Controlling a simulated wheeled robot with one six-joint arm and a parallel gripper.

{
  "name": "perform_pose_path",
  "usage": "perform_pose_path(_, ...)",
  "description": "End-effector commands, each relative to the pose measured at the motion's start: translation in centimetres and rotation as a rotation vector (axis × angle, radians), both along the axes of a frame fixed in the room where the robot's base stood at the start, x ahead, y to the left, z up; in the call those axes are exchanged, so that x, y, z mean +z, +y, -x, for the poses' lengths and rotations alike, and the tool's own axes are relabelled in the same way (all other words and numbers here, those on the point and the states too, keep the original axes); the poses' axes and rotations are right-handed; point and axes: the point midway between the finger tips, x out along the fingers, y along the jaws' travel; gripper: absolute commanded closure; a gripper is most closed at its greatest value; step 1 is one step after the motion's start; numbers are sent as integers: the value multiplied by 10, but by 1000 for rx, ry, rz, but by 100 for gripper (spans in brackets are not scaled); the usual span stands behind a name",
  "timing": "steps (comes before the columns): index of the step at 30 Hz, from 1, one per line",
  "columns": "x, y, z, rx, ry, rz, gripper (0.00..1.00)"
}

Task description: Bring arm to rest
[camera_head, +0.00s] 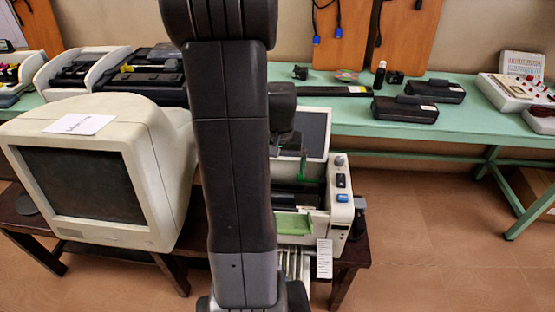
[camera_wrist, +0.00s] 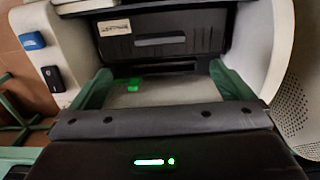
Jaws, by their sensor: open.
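My arm (camera_head: 230,150) stands upright across the middle of the head view, in front of the old printer-like machine. My gripper is partly hidden behind the arm there, above the machine. In the wrist view my gripper (camera_wrist: 160,78) is open, with its greenish fingers spread wide at left and right. Nothing shows between the fingers. The machine (camera_head: 340,215) is beige with a dark opening and a light green tray; it also fills the back of the wrist view (camera_wrist: 262,40). I cannot tell whether the fingers touch it.
A beige monitor (camera_head: 165,160) with a paper on top stands left of my arm on a dark low table (camera_head: 353,253). A green table (camera_head: 460,128) behind carries black boxes (camera_head: 405,109) and a pale instrument (camera_head: 515,98).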

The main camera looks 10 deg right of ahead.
Motion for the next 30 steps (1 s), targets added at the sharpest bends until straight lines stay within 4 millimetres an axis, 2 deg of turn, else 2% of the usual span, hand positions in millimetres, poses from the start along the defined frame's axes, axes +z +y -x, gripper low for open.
perform_pose_path(7,-21,0,0,0,4,-1,0)
perform_pose_path(26,-132,0,1,0,3,-1,0)
perform_pose_path(28,-117,0,0,0,-1,0,0)
perform_pose_path(30,-112,0,-1,0,-4,1,0)
